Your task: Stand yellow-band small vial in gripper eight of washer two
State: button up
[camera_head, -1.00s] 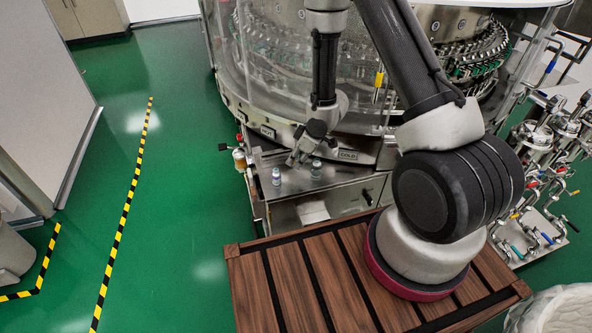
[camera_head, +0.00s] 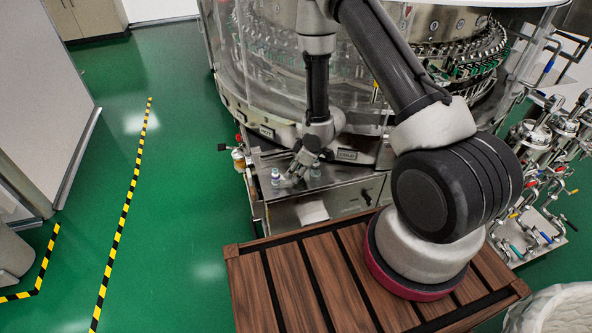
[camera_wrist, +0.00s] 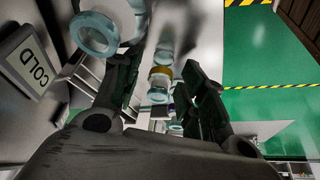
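My gripper (camera_head: 299,177) is low over the steel ledge (camera_head: 262,162) at the front of the washer. In the wrist view its two fingers (camera_wrist: 161,64) are open. A small clear vial with a yellow band (camera_wrist: 160,78) shows in the gap between them; I cannot tell whether either finger touches it. Small vials stand on the ledge in the head view, one left (camera_head: 275,177) and one right (camera_head: 315,170) of the gripper; their bands are too small to tell apart. The round washer (camera_head: 470,25) has a ring of small grippers (camera_head: 468,58) behind clear panels; gripper eight cannot be picked out.
A larger-looking glass vial (camera_wrist: 97,33) is close beside the left finger. A COLD sign (camera_wrist: 32,62) is at the left. A slatted wooden platform (camera_head: 330,270) lies in front, metal piping (camera_head: 540,150) stands at right, and open green floor (camera_head: 180,170) lies left.

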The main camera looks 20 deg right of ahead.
jog(key=v, duration=1.2)
jog(key=shift+o, duration=0.5)
